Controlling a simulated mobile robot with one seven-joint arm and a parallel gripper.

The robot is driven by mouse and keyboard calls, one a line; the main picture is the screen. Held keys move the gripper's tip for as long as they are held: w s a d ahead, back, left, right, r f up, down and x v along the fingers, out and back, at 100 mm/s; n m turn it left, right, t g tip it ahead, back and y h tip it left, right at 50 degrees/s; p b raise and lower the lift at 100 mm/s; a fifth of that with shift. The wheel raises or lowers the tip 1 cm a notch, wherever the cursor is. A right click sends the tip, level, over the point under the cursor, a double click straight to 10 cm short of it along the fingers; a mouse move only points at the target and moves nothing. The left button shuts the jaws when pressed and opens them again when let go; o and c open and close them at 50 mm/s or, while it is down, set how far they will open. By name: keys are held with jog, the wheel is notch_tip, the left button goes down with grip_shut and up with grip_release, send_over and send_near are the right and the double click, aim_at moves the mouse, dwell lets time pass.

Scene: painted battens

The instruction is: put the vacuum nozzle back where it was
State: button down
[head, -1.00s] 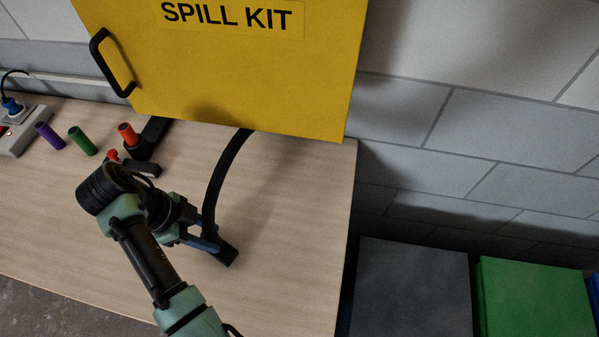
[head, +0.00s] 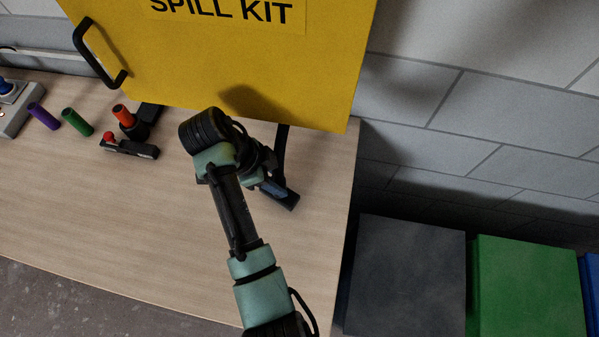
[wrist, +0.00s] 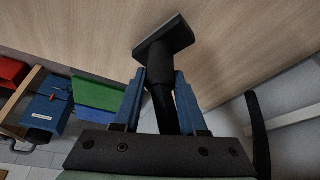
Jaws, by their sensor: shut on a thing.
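The black vacuum nozzle (head: 290,202) is over the right part of the wooden table, and its flat head shows large in the wrist view (wrist: 165,39). A black hose (head: 281,148) runs from it up behind the yellow cabinet's lower edge. My gripper (head: 270,187) is shut on the nozzle's neck, with one blue finger on each side in the wrist view (wrist: 160,82). I cannot tell whether the nozzle touches the table. No empty holder for it is clearly visible.
A yellow spill kit cabinet (head: 220,60) overhangs the table (head: 150,220). Purple (head: 43,116), green (head: 77,122) and orange (head: 123,115) cylinders and a red-knobbed black device (head: 130,148) are at left. Grey (head: 405,275) and green (head: 525,290) boxes stand beyond the right edge. The table's front middle is clear.

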jog(key=d, duration=0.1)
jog(key=d+p, duration=0.1)
jog(key=d, duration=0.1)
jog(key=d+p, duration=0.1)
jog(key=shift+w+d+f, duration=0.25)
jog(key=shift+w+d, duration=0.15)
jog(key=shift+a+f, duration=0.1)
jog(key=shift+f, duration=0.45)
jog(key=shift+f, duration=0.1)
jog(key=shift+c, duration=2.3)
grip_release()
jog(key=p+v, duration=0.1)
jog(key=v, duration=0.9)
jog(key=shift+r, duration=0.45)
jog(key=shift+a+r+p, duration=0.3)
jog(key=shift+r+p, duration=0.35)
jog(key=shift+p, duration=0.1)
